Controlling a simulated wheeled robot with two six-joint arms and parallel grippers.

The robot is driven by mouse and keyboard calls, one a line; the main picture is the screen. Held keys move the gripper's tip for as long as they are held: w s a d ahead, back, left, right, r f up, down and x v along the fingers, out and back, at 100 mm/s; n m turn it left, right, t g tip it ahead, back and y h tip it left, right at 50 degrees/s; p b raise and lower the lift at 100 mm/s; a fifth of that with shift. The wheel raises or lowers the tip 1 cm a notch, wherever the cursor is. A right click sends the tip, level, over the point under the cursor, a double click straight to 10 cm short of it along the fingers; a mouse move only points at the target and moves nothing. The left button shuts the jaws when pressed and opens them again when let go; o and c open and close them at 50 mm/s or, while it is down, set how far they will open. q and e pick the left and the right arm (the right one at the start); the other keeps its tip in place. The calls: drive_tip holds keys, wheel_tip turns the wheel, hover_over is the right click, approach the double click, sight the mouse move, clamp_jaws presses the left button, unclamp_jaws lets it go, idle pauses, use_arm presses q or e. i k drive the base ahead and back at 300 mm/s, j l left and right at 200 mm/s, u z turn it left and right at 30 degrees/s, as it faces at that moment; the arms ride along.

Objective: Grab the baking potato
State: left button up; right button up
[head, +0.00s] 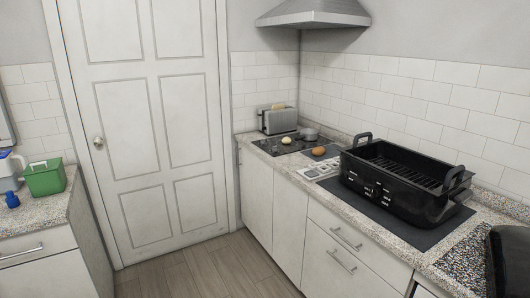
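A brown, rounded item (319,151) that looks like the baking potato lies on the right-hand counter. It is on a dark mat, left of the black grill. A smaller pale round item (287,140) sits on the dark cooktop behind it; I cannot tell what it is. Neither of my grippers is in view.
A large black roaster grill (385,190) with raised handles stands on a dark mat. A toaster (278,120) and a small pot (309,134) are at the back, under a hood (313,14). A green bin (45,177) stands on the left counter. The floor (205,270) is clear.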

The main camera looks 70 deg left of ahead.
sight(319, 151)
drive_tip(key=u, duration=1.85)
drive_tip(key=i+l+u, duration=0.2)
drive_tip(key=i+l, duration=0.15)
drive_tip(key=i+j, duration=0.05)
